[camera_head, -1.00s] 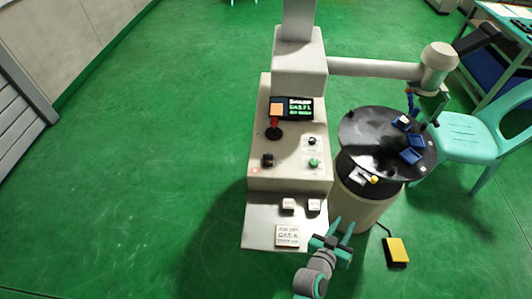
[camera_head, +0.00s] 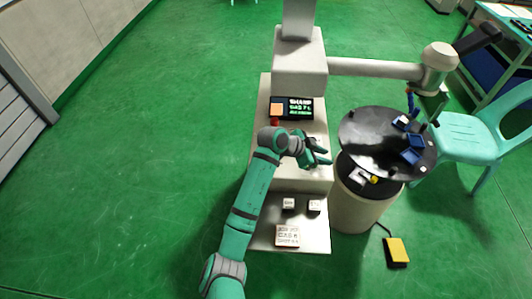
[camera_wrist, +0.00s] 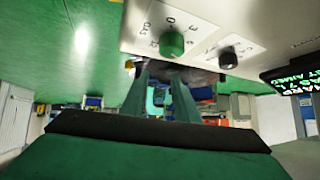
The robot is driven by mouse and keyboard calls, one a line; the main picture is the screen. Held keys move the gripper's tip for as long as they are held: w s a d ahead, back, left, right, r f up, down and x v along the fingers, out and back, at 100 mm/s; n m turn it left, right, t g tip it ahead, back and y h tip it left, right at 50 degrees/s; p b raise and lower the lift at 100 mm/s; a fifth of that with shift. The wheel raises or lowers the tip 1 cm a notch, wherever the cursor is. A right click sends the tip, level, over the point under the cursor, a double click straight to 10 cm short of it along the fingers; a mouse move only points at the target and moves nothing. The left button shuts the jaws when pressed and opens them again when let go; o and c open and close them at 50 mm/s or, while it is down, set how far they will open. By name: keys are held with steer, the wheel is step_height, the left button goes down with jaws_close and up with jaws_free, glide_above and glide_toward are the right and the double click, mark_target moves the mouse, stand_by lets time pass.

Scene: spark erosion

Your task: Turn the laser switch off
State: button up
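The machine's control panel (camera_head: 318,180) stands in front of me. In the wrist view a green knob (camera_wrist: 172,43) and a black knob (camera_wrist: 228,59) sit on white label plates on this panel. My gripper (camera_head: 326,153) is over the right part of the panel and hides most of the knob area in the head view. In the wrist view my gripper (camera_wrist: 163,78) shows two separated fingers with nothing between them. Their tips are close to the green knob, apparently not around it.
A round black table (camera_head: 365,130) with blue parts stands at the right. A yellow pedal (camera_head: 397,252) lies on the floor. Open floor is at the left.

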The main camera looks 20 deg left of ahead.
steer(key=s+a+r+m+g+y, duration=0.25)
steer(key=a+r, duration=0.25)
steer(key=a, duration=0.7)
steer(key=s+a+r+m+g+y, duration=0.1)
steer(key=s+a+r+g, duration=0.25)
steer(key=a, duration=0.85)
steer(key=shift+t, duration=0.5)
steer(key=x, duration=1)
steer(key=shift+s+d+r, duration=0.1)
steer(key=shift+d, duration=0.2)
steer(key=shift+c, duration=0.7)
jaws_close()
